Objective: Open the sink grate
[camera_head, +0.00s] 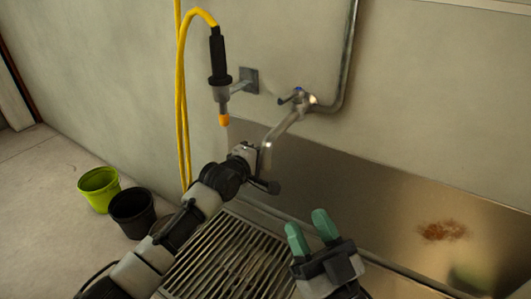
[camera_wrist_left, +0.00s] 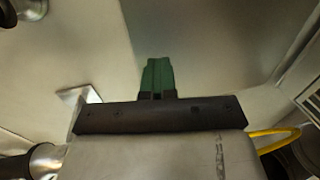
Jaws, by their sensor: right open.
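The sink grate (camera_head: 225,262) is a metal grid of parallel slats at the bottom centre of the head view. It lies flat in its frame, and my left arm crosses over its left side. My right gripper (camera_head: 311,232) has two green fingers spread apart with nothing between them. It is over the grate's right side, apart from the slats as far as I can tell. My left gripper (camera_wrist_left: 158,78) shows in the left wrist view with its green fingers together and nothing visible between them. In the head view its fingers are hidden behind the wrist.
A metal tap (camera_head: 285,125) juts from the wall close to my left wrist. A yellow hose (camera_head: 182,90) with a black nozzle (camera_head: 218,57) hangs beside it. A green bucket (camera_head: 99,188) and a black bucket (camera_head: 132,211) stand on the floor at left. A metal splash panel (camera_head: 390,205) backs the sink.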

